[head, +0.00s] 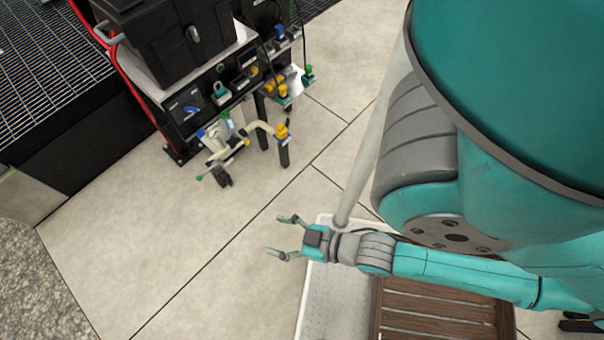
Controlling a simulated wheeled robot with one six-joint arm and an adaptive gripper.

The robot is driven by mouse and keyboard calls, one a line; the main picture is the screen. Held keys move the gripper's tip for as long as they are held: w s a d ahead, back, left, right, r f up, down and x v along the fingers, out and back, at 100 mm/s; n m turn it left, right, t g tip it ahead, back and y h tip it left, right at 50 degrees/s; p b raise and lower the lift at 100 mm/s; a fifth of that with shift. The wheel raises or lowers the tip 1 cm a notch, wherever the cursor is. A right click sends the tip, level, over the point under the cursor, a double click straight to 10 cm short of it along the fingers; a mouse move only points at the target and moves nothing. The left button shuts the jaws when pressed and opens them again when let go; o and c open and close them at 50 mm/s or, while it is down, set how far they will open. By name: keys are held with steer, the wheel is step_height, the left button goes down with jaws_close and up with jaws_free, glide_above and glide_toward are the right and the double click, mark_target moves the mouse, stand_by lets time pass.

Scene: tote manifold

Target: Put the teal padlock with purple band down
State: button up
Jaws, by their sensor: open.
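My gripper (275,235) is open, with its two fingers spread apart and pointing left. Nothing shows between the fingers. It is above the tiled floor, just past the left edge of a white tray. A small teal item (221,89) shows on the front of the black manifold stand, up and left of my gripper and well apart from it. It is too small to tell whether it is the teal padlock, and I cannot make out a purple band.
The manifold stand (181,104) carries a black tote (165,42), with valves and pipes in front. A red hose (98,62) runs down its left side. A metal grating (45,70) is at upper left. The white tray (333,290) holds a brown slatted crate (440,322). Floor between is clear.

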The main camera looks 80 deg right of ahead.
steer(key=s+a+r+n+t+y, duration=0.1)
steer(key=s+a+r, duration=0.1)
steer(key=s+r, duration=0.3)
step_height(320, 180, up, 3)
steer(key=shift+s+r, duration=0.2)
steer(key=shift+s, duration=0.05)
steer(key=shift+c, duration=0.2)
